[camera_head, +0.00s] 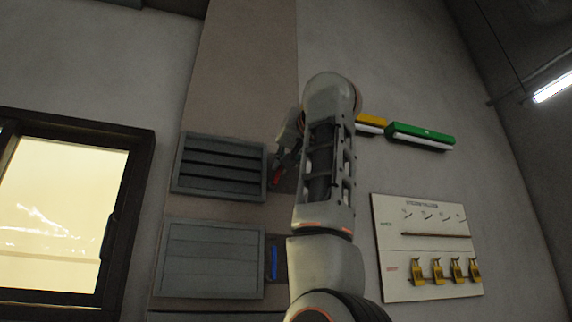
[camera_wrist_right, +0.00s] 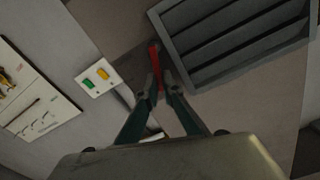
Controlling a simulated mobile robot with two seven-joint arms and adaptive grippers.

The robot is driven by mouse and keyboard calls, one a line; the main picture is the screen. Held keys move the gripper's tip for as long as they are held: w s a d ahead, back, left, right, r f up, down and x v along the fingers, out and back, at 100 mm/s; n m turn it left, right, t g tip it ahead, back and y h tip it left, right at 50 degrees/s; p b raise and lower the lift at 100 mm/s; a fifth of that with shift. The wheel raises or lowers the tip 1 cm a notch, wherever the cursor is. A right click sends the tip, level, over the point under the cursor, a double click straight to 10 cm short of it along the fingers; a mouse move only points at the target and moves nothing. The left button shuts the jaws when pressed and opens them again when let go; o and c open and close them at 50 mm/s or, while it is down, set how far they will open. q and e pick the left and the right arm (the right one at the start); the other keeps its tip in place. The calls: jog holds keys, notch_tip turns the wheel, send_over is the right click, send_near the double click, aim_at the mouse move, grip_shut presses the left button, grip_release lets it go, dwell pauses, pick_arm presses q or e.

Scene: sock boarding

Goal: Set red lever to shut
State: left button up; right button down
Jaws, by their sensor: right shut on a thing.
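The red lever (camera_head: 278,178) sits on the wall just right of the upper grey louvred vent, whose slats stand open with dark gaps. It also shows in the right wrist view (camera_wrist_right: 154,54), long and thin, beside the vent frame. My right gripper (camera_head: 283,158) reaches the lever from the right; in the right wrist view its fingers (camera_wrist_right: 158,92) are closed around the lever's lower part. My forearm hides part of the wall around the lever. The upper vent (camera_head: 219,166) is dark between its slats. My left gripper is not in view.
A lower vent (camera_head: 211,260) with closed slats has a blue lever (camera_head: 274,262) at its right. A window (camera_head: 62,215) is at left. Green (camera_head: 421,133) and yellow (camera_head: 371,121) blocks and a white board (camera_head: 430,247) with yellow hooks are on the right wall.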

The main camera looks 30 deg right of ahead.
jog(key=shift+w+a+r+n, duration=0.1)
jog(key=shift+a+n, duration=0.25)
jog(key=shift+n, duration=0.5)
jog(key=shift+w+a+r+n, duration=0.1)
jog(key=shift+a+n, duration=0.25)
jog(key=shift+n, duration=0.5)
jog(key=c, duration=2.2)
grip_release()
jog(key=v, duration=0.7)
jog(key=shift+s+a, duration=0.1)
jog(key=shift+s, duration=0.2)
jog(key=shift+f, duration=0.1)
